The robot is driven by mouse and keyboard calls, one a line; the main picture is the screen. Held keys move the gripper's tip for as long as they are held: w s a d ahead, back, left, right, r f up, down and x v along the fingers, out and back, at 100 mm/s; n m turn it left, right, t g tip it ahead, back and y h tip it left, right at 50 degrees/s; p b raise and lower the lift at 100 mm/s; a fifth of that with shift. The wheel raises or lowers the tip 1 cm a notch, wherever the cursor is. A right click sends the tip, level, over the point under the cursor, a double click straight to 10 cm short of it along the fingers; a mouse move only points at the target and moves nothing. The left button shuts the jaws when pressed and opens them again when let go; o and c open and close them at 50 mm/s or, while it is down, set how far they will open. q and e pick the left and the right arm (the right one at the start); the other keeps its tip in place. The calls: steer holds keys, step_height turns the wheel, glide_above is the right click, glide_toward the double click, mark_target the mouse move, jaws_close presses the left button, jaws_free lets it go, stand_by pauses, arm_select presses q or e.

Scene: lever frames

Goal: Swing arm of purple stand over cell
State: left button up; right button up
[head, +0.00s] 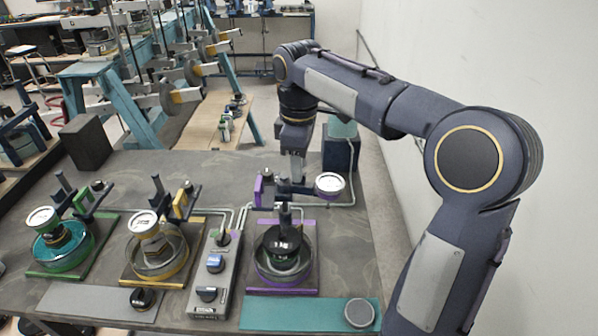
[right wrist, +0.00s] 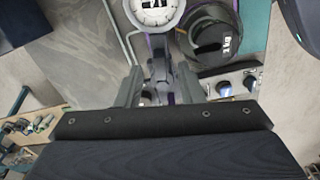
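The purple stand (head: 308,284) is at the right of the bench, with its cell (head: 262,268) in a clear dish under a black cap. The black cap also shows in the right wrist view (right wrist: 212,42). The stand's swing arm (head: 296,187) points right, away from the cell, with a white dial (head: 330,182) at its end; the dial shows at the top of the right wrist view (right wrist: 153,10). My right gripper (head: 293,180) reaches down at the arm. In the wrist view its fingers (right wrist: 160,82) stand either side of the dark arm, apparently with gaps. My left gripper is not in view.
A green stand (head: 42,272) and a yellow stand (head: 140,278) stand to the left, their dials over their cells. A grey control box (head: 211,272) with knobs is just left of the purple stand. A teal mat (head: 300,316) with a grey disc (head: 359,312) lies in front.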

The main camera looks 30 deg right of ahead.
mark_target(306, 184)
steer(key=shift+f, duration=1.2)
jaws_close()
